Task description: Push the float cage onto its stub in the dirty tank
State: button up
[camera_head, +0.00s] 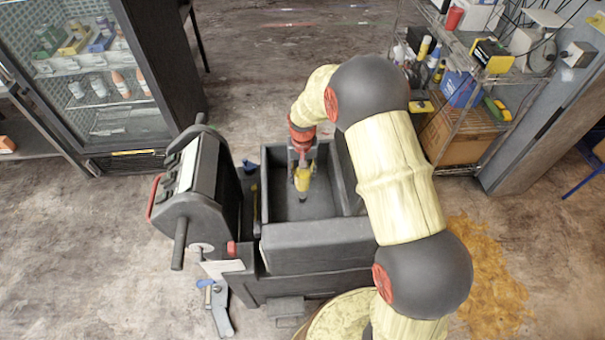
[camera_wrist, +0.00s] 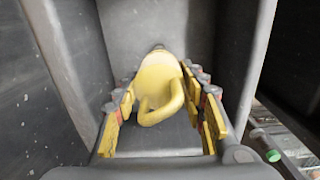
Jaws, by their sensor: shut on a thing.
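A yellow float cage (camera_wrist: 160,82) with a loop handle sits between the yellow-padded fingers of my gripper (camera_wrist: 160,132) in the wrist view. My gripper is shut on it. In the head view my gripper (camera_head: 303,163) reaches down into the dirty tank (camera_head: 282,212), an open dark grey bin. The yellow cage (camera_head: 302,180) shows there below the fingers, with a dark tip under it close to the tank floor. I cannot tell whether this tip is the stub, or whether the cage touches it. Grey tank walls (camera_wrist: 160,20) surround the cage in the wrist view.
The grey machine body with a red handle (camera_head: 155,197) stands left of the tank. A glass-door cabinet (camera_head: 90,75) is at upper left. A wire shelf (camera_head: 455,95) with boxes and bottles is at upper right. A yellowish spill (camera_head: 490,280) lies on the floor at right.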

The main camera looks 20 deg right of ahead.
jog(key=shift+f+b, duration=1.5)
jog(key=shift+f, duration=1.25)
jog(key=shift+f+b, duration=1.05)
jog(key=shift+f, duration=0.85)
jog(key=shift+r, duration=0.1)
jog(key=shift+r+p, duration=1)
jog(key=shift+r, duration=0.55)
jog(key=shift+f+b, duration=0.8)
jog(key=shift+f, duration=0.65)
